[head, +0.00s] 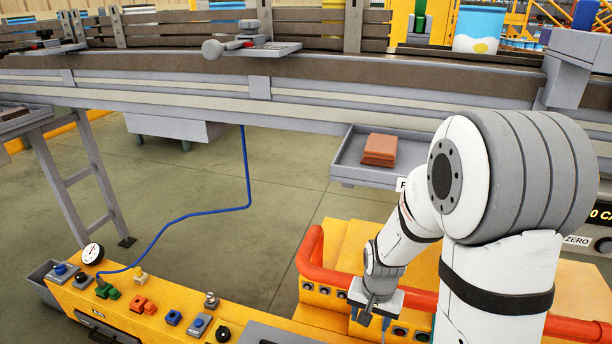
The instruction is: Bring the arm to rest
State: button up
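My arm is white and grey and stands at the right of the head view. It bends at a large grey joint near the top and reaches down to the left. My gripper (374,312) points downward at the lower middle, in front of the orange rail (425,299) and above the yellow console's edge. It is small in the picture, and I cannot tell whether its fingers are open or shut. No held object is clearly visible.
A grey tray (350,163) with reddish-brown blocks (380,149) stands behind the arm. A grey conveyor (300,100) spans the back. The yellow control panel (150,305) carries buttons, a gauge (92,254) and a blue hose (190,214). Open floor lies between panel and conveyor.

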jog(key=s+r+n+p, duration=0.1)
jog(key=s+r+p, duration=0.3)
jog(key=r, duration=0.9)
jog(key=s+r+n+t+p, duration=0.1)
jog(key=s+r+p, duration=0.3)
jog(key=r+p, duration=0.5)
jog(key=s+r+n+p, duration=0.2)
jog(key=s+r+p, duration=0.2)
jog(key=r, duration=1.3)
jog(key=shift+s+r+n+t+p, duration=0.3)
jog(key=shift+t+p, duration=0.1)
jog(key=shift+p, duration=0.85)
